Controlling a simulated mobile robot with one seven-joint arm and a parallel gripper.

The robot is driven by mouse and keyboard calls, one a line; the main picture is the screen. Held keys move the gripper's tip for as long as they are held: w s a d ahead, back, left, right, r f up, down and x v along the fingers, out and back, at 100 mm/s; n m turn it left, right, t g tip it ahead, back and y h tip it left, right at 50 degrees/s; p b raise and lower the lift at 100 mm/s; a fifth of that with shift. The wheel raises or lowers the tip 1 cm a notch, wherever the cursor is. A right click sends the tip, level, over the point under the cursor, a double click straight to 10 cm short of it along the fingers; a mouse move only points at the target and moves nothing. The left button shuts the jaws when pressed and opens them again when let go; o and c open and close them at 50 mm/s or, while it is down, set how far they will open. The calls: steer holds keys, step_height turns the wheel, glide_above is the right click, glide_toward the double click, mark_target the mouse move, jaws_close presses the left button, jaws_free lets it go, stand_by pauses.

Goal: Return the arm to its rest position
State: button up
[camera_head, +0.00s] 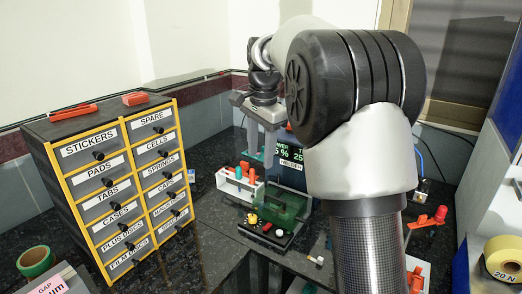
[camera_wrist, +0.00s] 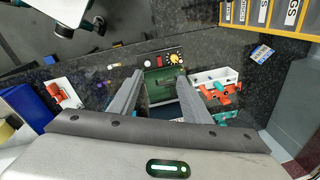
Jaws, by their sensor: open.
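My gripper (camera_head: 265,148) is open and empty, pointing down above the bench. In the head view it hangs over the green device and the white rack. In the wrist view its two fingers (camera_wrist: 158,98) stand apart, with the green device (camera_wrist: 163,84) showing between and beyond them. My large arm links fill the right middle of the head view and hide part of the bench.
A drawer cabinet (camera_head: 118,185) with labelled drawers stands at left. A white rack (camera_head: 238,188) with coloured pieces sits beside the green device (camera_head: 285,210). A green tape roll (camera_head: 35,261) and a yellow roll (camera_head: 503,257) are near the front edges. Bare dark bench (camera_head: 205,235) lies right of the cabinet.

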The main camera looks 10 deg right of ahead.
steer(key=s+r+n+t+p, duration=0.1)
steer(key=s+r+n+p, duration=0.4)
steer(key=s, duration=0.6)
steer(key=s+r+n+t+p, duration=0.2)
steer(key=s+r+n, duration=0.3)
steer(key=s, duration=0.7)
steer(key=s+f+n+t+p, duration=0.1)
steer(key=s+f+n+p, duration=0.1)
steer(key=s, duration=0.6)
steer(key=shift+a+n, duration=0.25)
steer(key=shift+n, duration=0.15)
steer(key=shift+s, duration=0.1)
